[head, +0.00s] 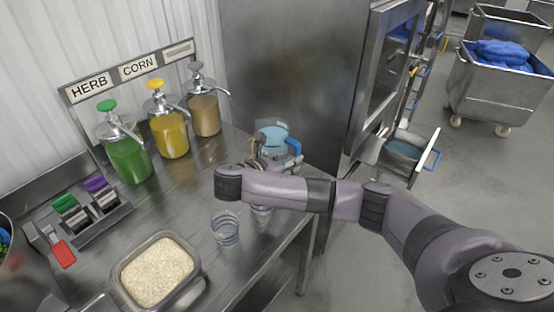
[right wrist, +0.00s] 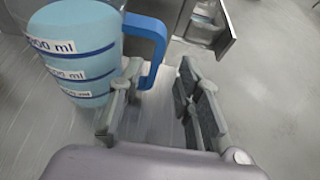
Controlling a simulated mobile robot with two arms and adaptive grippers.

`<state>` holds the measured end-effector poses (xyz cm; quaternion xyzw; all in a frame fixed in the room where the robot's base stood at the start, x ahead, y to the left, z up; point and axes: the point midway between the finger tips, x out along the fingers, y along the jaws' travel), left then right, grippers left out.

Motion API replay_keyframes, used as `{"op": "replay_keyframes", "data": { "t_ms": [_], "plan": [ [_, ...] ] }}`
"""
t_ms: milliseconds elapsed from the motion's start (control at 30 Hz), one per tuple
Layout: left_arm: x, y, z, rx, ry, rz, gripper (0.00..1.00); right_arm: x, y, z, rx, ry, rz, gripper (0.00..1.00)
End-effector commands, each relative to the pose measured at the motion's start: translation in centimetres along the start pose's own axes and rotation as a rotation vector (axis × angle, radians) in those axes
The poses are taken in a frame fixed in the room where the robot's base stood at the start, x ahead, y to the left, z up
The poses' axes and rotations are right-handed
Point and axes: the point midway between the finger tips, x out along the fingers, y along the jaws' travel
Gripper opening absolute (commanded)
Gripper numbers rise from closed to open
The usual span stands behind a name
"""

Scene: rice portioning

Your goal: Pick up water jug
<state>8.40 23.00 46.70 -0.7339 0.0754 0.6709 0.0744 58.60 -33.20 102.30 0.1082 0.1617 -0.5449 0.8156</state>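The water jug (head: 274,138) is light blue and translucent with a blue handle (head: 294,150). It stands upright on the steel counter near its right edge. In the right wrist view the jug (right wrist: 75,45) shows volume labels and dark blue bands at the upper left, with its handle (right wrist: 150,42) toward the right. My right gripper (right wrist: 162,105) is open, its two fingers apart, with the lower part of the handle just ahead of the gap. In the head view my right arm partly hides the gripper and the jug's lower part. My left gripper is out of view.
Dispensers with green (head: 128,160), yellow (head: 170,135) and tan (head: 206,115) contents stand along the wall. A rice tray (head: 118,282) and clear cups (head: 225,230) sit at the front of the counter. A tall steel cabinet (head: 295,60) rises behind the jug.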

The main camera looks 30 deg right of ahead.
Motion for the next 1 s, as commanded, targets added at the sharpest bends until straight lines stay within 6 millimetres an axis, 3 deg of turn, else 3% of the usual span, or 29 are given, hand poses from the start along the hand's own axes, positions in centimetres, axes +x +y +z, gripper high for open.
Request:
{"op": "replay_keyframes", "data": {
  "t_ms": [200,300,500,733,1000],
  "plan": [
    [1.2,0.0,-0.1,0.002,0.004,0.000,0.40,1.8,0.1,0.0,0.002,-0.004,-0.004,0.32],
    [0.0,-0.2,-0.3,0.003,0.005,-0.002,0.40,3.1,0.3,0.6,-0.002,-0.001,-0.005,0.32],
    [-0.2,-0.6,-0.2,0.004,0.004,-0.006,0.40,5.2,0.3,0.3,-0.001,-0.001,-0.002,0.32],
    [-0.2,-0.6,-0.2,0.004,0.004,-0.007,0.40,5.4,0.4,0.2,-0.001,0.000,0.000,0.32],
    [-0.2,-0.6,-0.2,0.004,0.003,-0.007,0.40,5.3,0.4,0.2,-0.001,0.000,0.000,0.14]
  ]
}}
